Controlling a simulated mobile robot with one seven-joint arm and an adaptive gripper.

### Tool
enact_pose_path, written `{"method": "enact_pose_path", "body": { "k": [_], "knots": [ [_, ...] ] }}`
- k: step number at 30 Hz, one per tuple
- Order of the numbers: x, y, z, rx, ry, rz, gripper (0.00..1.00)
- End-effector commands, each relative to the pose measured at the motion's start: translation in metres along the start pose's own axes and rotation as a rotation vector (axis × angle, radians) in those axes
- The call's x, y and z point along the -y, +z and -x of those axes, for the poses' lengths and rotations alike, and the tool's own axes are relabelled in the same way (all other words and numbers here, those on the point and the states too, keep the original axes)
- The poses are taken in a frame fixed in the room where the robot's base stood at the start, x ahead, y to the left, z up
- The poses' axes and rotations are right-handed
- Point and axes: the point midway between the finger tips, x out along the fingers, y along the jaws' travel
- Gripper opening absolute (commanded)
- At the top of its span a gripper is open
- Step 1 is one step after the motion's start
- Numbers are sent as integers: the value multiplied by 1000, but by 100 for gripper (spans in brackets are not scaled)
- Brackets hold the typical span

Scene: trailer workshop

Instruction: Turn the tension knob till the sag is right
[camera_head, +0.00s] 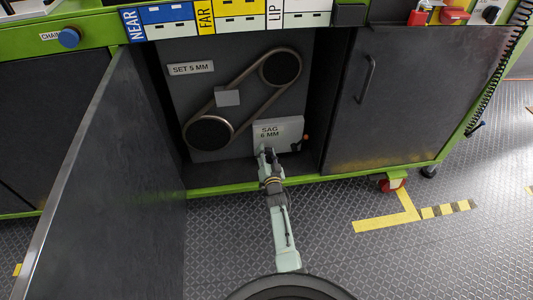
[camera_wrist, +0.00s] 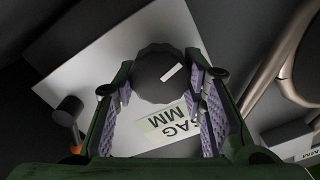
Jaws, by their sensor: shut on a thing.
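The tension knob (camera_wrist: 155,75) is dark and round with a white mark, on the pale box (camera_wrist: 90,65) in the wrist view. My gripper (camera_wrist: 160,88) is shut on it, one purple-padded finger at each side. In the head view my gripper (camera_head: 267,158) reaches the lower part of the pale box (camera_head: 290,130), labelled "SAG 6 MM" (camera_head: 269,130); there the knob is hidden by my gripper. A plate (camera_head: 191,68) reads "SET 5 MM". The belt (camera_head: 243,84) runs around two dark pulleys, with a grey block beside it.
The open cabinet door (camera_head: 110,180) stands to the left of my arm. A closed door (camera_head: 410,100) is at right. A small lever (camera_wrist: 68,108) with an orange part sits beside the knob. The cabinet's green lower edge (camera_head: 345,174) lies below the opening.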

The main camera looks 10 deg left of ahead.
Motion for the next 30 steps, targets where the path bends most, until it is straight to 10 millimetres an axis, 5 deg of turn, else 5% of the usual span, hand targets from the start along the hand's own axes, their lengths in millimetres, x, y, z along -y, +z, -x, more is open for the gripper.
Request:
{"method": "enact_pose_path", "body": {
  "k": [26,27,30],
  "knots": [
    [-1,1,0,2,1,-161,10],
    [-1,1,0,2,1,-161,39],
    [-1,1,0,2,1,-161,46]
  ]
}}
